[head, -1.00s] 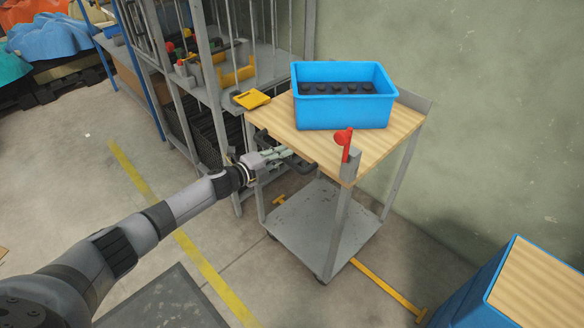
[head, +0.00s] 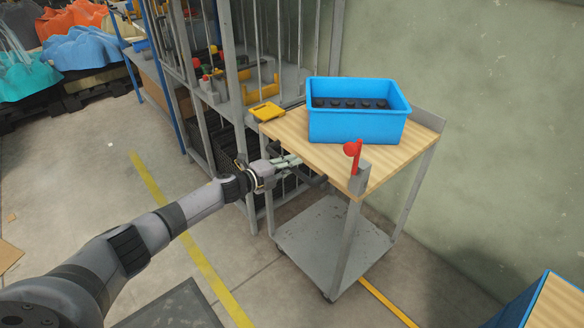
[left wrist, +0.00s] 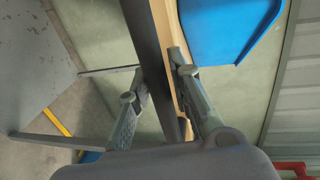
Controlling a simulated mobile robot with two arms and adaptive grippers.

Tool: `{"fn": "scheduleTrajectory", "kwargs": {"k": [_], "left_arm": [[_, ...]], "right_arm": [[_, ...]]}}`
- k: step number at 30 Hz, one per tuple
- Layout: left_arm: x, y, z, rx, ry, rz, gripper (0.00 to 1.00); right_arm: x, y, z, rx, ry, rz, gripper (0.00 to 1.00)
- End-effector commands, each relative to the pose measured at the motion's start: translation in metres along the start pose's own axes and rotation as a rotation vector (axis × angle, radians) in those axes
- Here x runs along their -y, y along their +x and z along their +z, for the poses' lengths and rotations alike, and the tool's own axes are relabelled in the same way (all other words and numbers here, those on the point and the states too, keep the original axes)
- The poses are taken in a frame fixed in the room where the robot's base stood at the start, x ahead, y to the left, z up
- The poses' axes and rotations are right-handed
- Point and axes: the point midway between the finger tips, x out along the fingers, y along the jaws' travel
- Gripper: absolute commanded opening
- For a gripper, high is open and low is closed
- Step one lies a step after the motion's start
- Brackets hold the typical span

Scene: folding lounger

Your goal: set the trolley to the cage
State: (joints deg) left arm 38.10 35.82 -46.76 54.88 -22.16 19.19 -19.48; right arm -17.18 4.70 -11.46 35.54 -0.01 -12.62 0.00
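The trolley (head: 345,236) has grey posts, a wooden top (head: 300,132) and a grey lower shelf. It stands upright beside the cage (head: 240,60), a grey barred rack to its left. My left gripper (head: 297,166) is at the dark handle on the trolley's near left side. In the left wrist view its fingers (left wrist: 160,85) lie on both sides of the dark handle bar (left wrist: 157,50), closed around it. My right gripper is out of view.
A yellow tray (head: 267,113) is at the trolley's left corner, by the cage. A wall (head: 500,120) stands behind the trolley. Yellow lines (head: 190,240) mark the floor. A blue box with a wooden top (head: 555,305) is at the lower right.

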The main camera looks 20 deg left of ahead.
Motion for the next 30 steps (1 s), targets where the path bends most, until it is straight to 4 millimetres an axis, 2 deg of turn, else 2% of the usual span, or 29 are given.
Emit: {"fn": "scheduleTrajectory", "kwargs": {"k": [6, 17, 23, 30], "left_arm": [[-0.001, 0.001, -0.003, -0.005, -0.001, 0.0, 0.36], [-0.002, -0.002, -0.004, -0.007, -0.001, 0.001, 0.36], [-0.003, -0.025, -0.003, -0.007, 0.001, 0.003, 0.36], [-0.003, -0.076, -0.003, -0.006, 0.001, 0.005, 0.36]], "right_arm": [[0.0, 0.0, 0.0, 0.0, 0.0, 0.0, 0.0], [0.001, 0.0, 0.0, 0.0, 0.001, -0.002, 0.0], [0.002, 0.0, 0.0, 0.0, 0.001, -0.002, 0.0], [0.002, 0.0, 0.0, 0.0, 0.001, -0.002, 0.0]]}}
